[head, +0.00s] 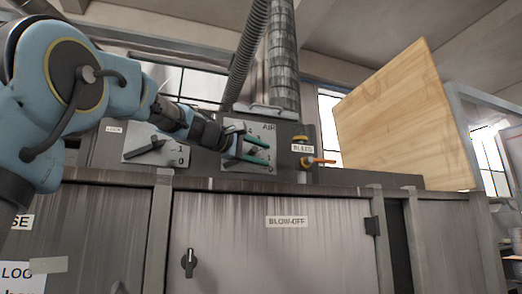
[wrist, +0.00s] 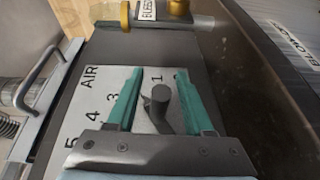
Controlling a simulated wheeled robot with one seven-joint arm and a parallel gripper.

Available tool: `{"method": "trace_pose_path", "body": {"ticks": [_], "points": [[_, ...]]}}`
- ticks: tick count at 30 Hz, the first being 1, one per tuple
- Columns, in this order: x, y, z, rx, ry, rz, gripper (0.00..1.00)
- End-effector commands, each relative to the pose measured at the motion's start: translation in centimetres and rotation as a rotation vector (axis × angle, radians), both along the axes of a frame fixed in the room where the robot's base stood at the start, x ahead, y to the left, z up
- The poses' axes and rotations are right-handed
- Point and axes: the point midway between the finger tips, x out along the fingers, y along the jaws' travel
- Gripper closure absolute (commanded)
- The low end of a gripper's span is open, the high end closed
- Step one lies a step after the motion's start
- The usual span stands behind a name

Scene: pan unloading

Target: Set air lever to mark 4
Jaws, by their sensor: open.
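The AIR plate (head: 233,127) is a light grey panel on top of the dark cabinet, and it also shows in the wrist view (wrist: 88,98). My gripper (head: 267,154) is open at the plate. In the wrist view its green fingers (wrist: 158,75) stand on either side of the lever, apparently without gripping it. The exact mark the lever points to is unclear.
A LOCK plate (head: 137,157) with another dark lever is left of the AIR plate. A BLEED valve with an orange handle (head: 318,161) is close on the right. A BLOW-OFF door (head: 272,255) is below. A wooden board (head: 400,120) stands further right.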

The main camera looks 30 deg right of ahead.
Motion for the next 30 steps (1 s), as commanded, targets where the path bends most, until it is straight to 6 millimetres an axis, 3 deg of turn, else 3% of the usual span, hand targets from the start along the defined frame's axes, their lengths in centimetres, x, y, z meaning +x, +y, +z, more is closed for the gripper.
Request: {"method": "trace_pose_path", "body": {"ticks": [8, 21, 30], "points": [[0.03, -0.11, -0.06, 0.000, 0.000, 0.000, 0.49], [0.03, -0.08, -0.05, 0.000, 0.000, 0.000, 0.99], [0.04, -0.07, -0.05, 0.000, 0.001, 0.000, 1.00]]}}
